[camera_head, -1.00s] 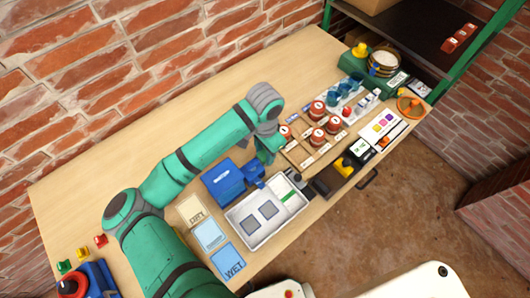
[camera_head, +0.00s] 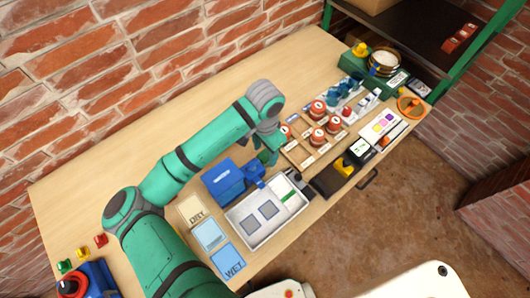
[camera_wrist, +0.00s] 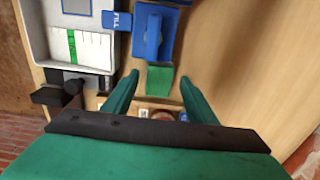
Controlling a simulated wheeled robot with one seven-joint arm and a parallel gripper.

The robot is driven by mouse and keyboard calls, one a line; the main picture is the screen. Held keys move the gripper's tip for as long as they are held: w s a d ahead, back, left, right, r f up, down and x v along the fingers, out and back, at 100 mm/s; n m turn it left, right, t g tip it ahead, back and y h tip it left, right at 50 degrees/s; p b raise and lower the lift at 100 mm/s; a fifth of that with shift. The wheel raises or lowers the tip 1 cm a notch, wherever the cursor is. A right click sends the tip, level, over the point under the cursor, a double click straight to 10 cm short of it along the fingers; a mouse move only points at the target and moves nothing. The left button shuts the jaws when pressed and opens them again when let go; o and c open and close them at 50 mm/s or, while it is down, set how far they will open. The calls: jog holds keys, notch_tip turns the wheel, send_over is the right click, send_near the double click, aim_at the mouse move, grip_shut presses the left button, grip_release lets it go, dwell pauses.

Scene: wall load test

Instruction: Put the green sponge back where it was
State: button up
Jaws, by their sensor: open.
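The green sponge (camera_wrist: 159,78) looks like a small green block in the wrist view. It lies on the wooden bench against the end of a blue holder (camera_wrist: 154,32), which also shows in the head view (camera_head: 223,183). My gripper (camera_wrist: 158,80) is open, with one green finger to each side of the sponge and visible gaps between. In the head view my gripper (camera_head: 268,151) hangs over the bench just right of the blue holder. The sponge is hard to tell from my green fingers there.
A white tray (camera_head: 243,228) with grey pads and a green-striped card stands in front of the blue holder. A wooden rack with red-lidded jars (camera_head: 319,135) is close on the right. DRY and WET cards (camera_head: 229,260) lie left. The bench behind the arm is clear.

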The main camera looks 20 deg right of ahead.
aim_at(265, 155)
notch_tip(265, 155, up, 11)
jog(key=shift+f, duration=0.15)
dwell(0.7)
